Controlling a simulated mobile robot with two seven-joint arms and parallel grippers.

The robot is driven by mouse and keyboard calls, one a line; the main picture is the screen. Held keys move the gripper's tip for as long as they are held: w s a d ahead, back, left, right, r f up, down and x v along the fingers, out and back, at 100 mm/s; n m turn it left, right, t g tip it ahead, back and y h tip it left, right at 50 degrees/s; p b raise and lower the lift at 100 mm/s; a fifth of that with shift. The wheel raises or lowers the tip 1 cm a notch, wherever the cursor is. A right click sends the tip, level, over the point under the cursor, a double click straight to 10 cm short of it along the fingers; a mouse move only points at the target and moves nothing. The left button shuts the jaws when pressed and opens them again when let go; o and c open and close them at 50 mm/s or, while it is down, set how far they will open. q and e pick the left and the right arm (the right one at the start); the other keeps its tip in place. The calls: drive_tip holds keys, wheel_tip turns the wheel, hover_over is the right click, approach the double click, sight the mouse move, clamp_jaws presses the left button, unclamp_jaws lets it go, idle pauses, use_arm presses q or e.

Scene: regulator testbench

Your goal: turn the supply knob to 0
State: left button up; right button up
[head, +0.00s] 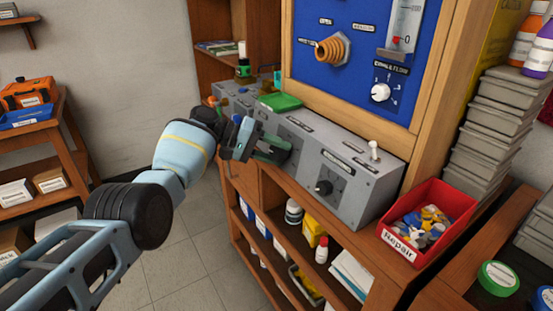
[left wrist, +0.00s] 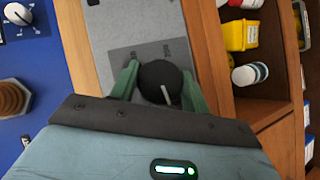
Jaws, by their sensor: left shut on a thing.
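My left gripper (head: 272,149) reaches the grey sloped console (head: 349,199) at its front face. In the left wrist view its two green fingers are shut on a round black knob (left wrist: 157,79), one finger on each side. The knob has a white pointer line, which runs toward the bottom of that view, slightly right. Small print on the dark plate (left wrist: 128,54) around the knob is too small to read, so I cannot confirm that it is the supply knob. A second black knob (head: 323,187) sits free on the console to the right. My right gripper is not in view.
A white-tipped toggle (head: 374,149) stands on the console's top right. A blue panel (head: 336,85) with a white knob (head: 380,92) rises behind. A red Repair bin (head: 431,198) is at the right. Shelves with bottles and boxes (head: 313,232) lie below the console.

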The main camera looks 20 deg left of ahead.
use_arm(q)
drive_tip(key=shift+f+n+h+b, duration=0.2)
drive_tip(key=shift+n+h+b, duration=0.2)
drive_tip(key=shift+n+h, duration=0.15)
drive_tip(key=shift+r+n+h+b, duration=0.1)
drive_tip(key=shift+n+h+b, duration=0.4)
drive_tip(key=shift+n, duration=0.45)
drive_tip(key=o, duration=1)
drive_tip(key=shift+v, duration=3.9)
drive_tip(key=shift+s, duration=0.1)
